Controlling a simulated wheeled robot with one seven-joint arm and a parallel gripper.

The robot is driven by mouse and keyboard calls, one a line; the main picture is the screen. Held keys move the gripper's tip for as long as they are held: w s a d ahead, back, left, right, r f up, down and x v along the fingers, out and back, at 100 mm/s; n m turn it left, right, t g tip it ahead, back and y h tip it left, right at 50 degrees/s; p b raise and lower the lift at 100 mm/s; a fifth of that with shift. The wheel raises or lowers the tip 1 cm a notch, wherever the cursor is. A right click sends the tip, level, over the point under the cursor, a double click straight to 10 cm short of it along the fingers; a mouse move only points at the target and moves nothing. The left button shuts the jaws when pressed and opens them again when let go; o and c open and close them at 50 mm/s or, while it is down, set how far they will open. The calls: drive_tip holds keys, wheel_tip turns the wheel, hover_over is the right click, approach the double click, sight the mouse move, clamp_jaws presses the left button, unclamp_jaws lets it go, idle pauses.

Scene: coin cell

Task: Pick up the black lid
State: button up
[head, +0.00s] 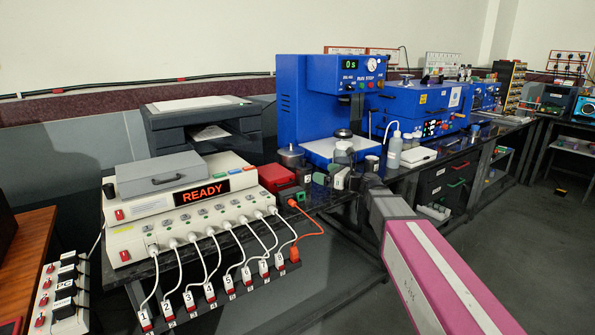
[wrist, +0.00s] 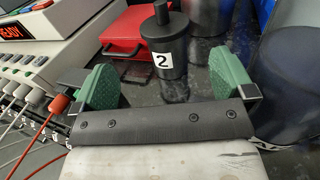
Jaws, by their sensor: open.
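A dark grey cylindrical container (wrist: 165,62) labelled "2" stands upright on the dark bench in the wrist view. Its black lid (wrist: 163,26) is a round cap with a narrow knob on top, cut by the upper picture edge. My gripper (wrist: 165,85) is open, with its green-padded fingers on either side of the container's near side. The fingers are apart from it and nothing is between the pads. In the head view my gripper (head: 331,178) is low over the bench, in front of the blue press; I cannot make out the lid clearly there.
A red case (wrist: 124,35) lies left behind the container. The white power unit (head: 190,205) reading "READY", with several plugged cables, stands left. A blue press (head: 310,90) stands behind.

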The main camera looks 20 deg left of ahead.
sight(304, 166)
drive_tip(key=x, duration=1)
drive_tip(key=shift+w+a, duration=0.15)
drive_tip(key=shift+w, duration=0.2)
drive_tip(key=c, duration=1)
